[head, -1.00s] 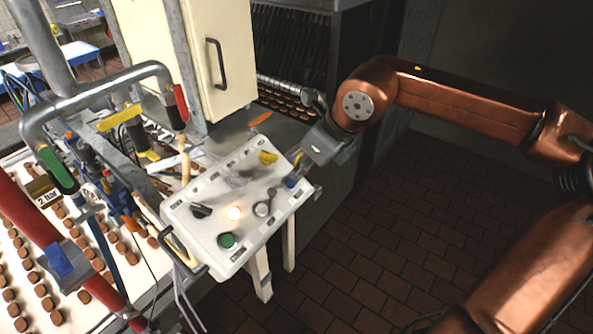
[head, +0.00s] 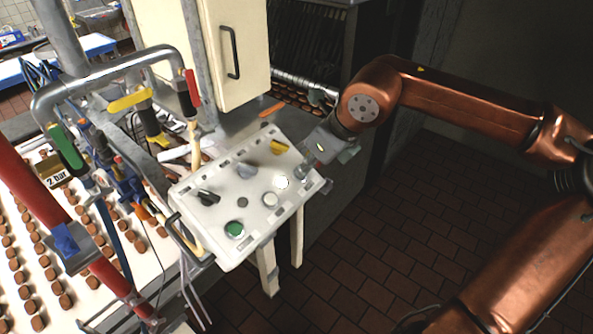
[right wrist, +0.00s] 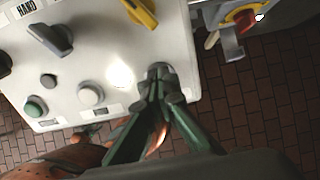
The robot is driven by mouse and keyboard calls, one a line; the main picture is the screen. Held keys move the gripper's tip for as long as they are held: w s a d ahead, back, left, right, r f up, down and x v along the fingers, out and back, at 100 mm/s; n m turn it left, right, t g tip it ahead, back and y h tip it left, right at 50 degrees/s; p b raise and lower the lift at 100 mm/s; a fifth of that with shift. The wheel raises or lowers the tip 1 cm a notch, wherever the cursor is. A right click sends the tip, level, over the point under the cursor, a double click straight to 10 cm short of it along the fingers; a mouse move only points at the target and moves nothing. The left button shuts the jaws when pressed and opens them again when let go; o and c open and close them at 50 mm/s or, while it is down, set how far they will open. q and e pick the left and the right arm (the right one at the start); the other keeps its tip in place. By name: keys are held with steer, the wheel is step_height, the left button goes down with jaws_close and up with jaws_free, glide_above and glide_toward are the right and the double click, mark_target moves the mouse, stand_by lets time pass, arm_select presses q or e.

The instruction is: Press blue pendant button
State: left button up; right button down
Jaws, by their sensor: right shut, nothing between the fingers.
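The pendant is a pale control box (head: 220,181) with a black selector (head: 208,197), a yellow selector (head: 279,147), a green button (head: 234,229) and a grey-white button (head: 270,199). A lamp (head: 282,182) on it glows white, and a small dark lamp (head: 243,202) is unlit. My right gripper (head: 303,172) is shut and empty at the box's right edge. In the right wrist view its fingertips (right wrist: 158,75) meet the panel beside the glowing lamp (right wrist: 120,75). No blue button shows; the fingertips cover the spot where it was. My left gripper is not in view.
A red knob on yellow (right wrist: 240,18) stands beyond the panel in the right wrist view. Pipes with coloured handles (head: 120,75) and a conveyor of brown pieces (head: 25,265) lie left of the pendant. The tiled floor (head: 380,250) at right is clear.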

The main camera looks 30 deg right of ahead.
mark_target(309, 185)
steer(key=shift+s+f, duration=0.1)
steer(key=shift+f, duration=0.35)
steer(key=shift+s+d+r+p, duration=0.15)
steer(key=shift+r+p, duration=0.15)
steer(key=shift+r, duration=0.2)
steer(key=v, duration=0.1)
steer(key=p+v, duration=0.1)
steer(key=v, duration=0.1)
steer(key=shift+w+r+p, duration=0.25)
steer(key=shift+r+p, duration=0.05)
steer(key=shift+r, duration=0.05)
arm_select(q)
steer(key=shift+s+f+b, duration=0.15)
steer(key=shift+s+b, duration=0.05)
steer(key=shift+b, duration=0.85)
arm_select(e)
steer(key=v, duration=1)
steer(key=shift+s, duration=0.2)
